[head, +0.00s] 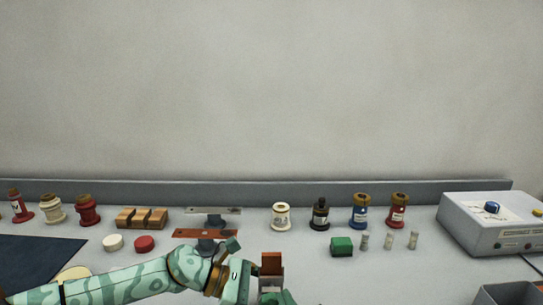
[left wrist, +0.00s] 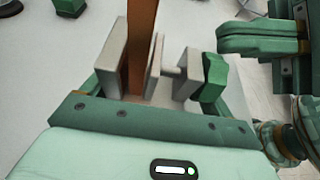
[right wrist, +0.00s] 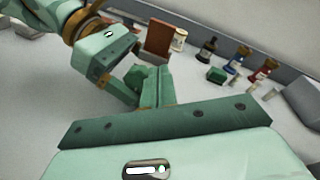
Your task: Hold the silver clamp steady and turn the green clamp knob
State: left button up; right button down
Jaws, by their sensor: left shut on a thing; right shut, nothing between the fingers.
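The silver clamp (left wrist: 112,46) has two grey jaw plates on either side of an upright brown bar (left wrist: 141,40). Its screw runs right to the green clamp knob (left wrist: 212,78). My left gripper (left wrist: 150,92) is shut on the silver clamp. In the head view the brown bar (head: 271,262) rises just right of my left gripper (head: 248,280). My right gripper (left wrist: 262,40) is shut and empty, near the knob and apart from it in the left wrist view. In the right wrist view its closed fingers (right wrist: 151,85) partly hide the clamp and knob area below the brown bar (right wrist: 158,38).
A bench stand with a brown strip (head: 205,233) is behind my left arm. A grey instrument box (head: 490,225) and an open bin (head: 510,293) bound the right.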

jog(key=shift+a+f, duration=0.15)
jog(key=shift+f, duration=0.2)
dwell(0.3)
jog(key=shift+s+f, duration=0.1)
jog(key=shift+d+f, duration=0.35)
jog(key=shift+f, duration=0.3)
jog(key=shift+d+f, duration=0.3)
jog(key=shift+f, duration=0.3)
jog(key=shift+s+f, duration=0.1)
jog(key=shift+s, duration=0.05)
jog(key=shift+d, duration=0.15)
